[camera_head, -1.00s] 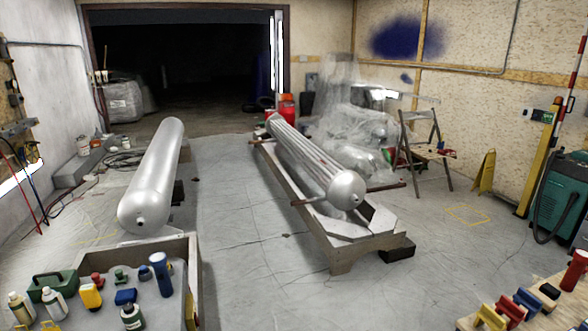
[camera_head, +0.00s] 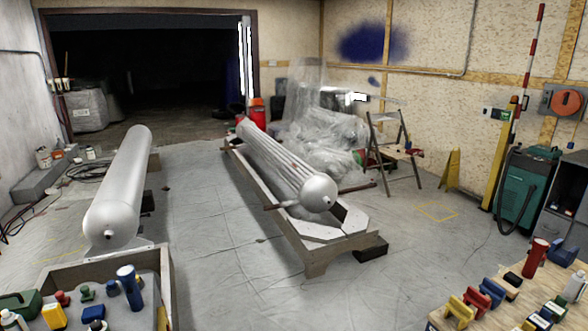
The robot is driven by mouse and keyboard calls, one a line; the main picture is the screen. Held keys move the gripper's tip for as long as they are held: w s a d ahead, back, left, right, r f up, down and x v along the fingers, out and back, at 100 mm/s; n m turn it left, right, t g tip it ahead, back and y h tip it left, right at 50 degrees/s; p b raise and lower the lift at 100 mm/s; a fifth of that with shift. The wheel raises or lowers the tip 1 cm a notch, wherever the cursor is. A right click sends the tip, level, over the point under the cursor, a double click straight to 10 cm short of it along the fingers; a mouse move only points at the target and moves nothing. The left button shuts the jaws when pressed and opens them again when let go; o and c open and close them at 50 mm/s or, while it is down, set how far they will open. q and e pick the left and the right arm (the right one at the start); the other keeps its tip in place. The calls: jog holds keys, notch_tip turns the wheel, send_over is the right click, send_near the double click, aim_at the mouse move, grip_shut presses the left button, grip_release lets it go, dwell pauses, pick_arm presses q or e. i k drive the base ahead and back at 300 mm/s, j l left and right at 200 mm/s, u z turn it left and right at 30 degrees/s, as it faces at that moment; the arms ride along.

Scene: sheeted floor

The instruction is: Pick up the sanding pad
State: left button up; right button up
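I cannot tell for certain which item is the sanding pad. Small handled blocks stand in a row on the wooden table at the lower right: a yellow one (camera_head: 466,308), a red one (camera_head: 484,293), a blue one (camera_head: 494,286) and a dark one (camera_head: 512,279). A blue block (camera_head: 93,313) and a yellow item (camera_head: 52,316) lie on the bench at the lower left. Neither of my grippers shows in the head view.
A long silver cylinder (camera_head: 122,185) lies at the left. A ribbed one (camera_head: 285,165) rests on a wooden frame (camera_head: 318,258) in the middle. Sheeted floor (camera_head: 210,240) between the cylinders is clear.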

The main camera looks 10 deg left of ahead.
aim_at(510, 277)
jog(key=i, duration=0.85)
jog(key=i+j+z, duration=0.15)
jog(key=i, duration=0.3)
jog(key=i+j+z, duration=0.15)
jog(key=i, duration=0.35)
jog(key=i+j+z, duration=0.15)
jog(key=i, duration=0.3)
jog(key=i+j+z, duration=0.2)
jog(key=z, duration=0.15)
jog(key=i+j+z, duration=0.35)
jog(key=i+l, duration=0.05)
